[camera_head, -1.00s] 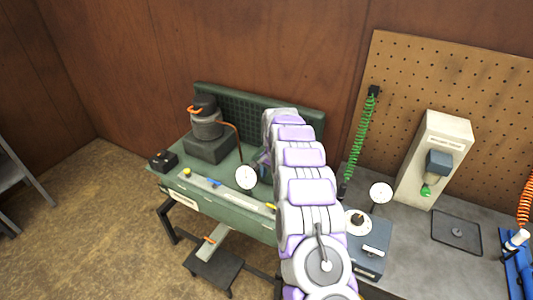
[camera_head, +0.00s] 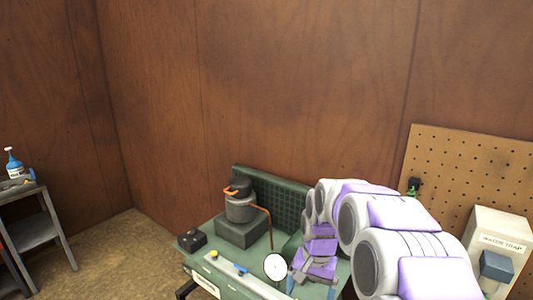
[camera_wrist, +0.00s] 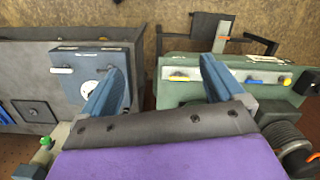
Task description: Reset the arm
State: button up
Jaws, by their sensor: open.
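My gripper (camera_wrist: 162,66) is open and empty in the wrist view, its two blue-grey fingers spread apart over the gap between two benches. In the camera_head view my purple-and-white arm arches in from the lower right and bends down, with my gripper (camera_head: 312,275) low over the right part of the green bench (camera_head: 228,277). The fingertips are hard to make out there. No object is between the fingers.
A dark pot with orange handles (camera_head: 239,208) stands on the green bench near a round white gauge (camera_head: 276,267). A blue-grey box with a dial (camera_wrist: 97,68) sits on the grey bench (camera_wrist: 32,62). A pegboard (camera_head: 465,170) and water trap (camera_head: 497,240) are at right.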

jog(key=s+d+n+b, duration=0.1)
jog(key=s+n, duration=0.1)
jog(key=s, duration=1.5)
jog(key=s+d+f+n+g+b, duration=0.1)
jog(key=s+d+n+b, duration=0.1)
jog(key=s, duration=1.4)
jog(key=shift+s+f+h+b, duration=0.2)
jog(key=shift+s+h+b, duration=0.1)
jog(key=shift+s+h, duration=0.1)
jog(key=shift+w, duration=0.1)
jog(key=shift+c, duration=0.3)
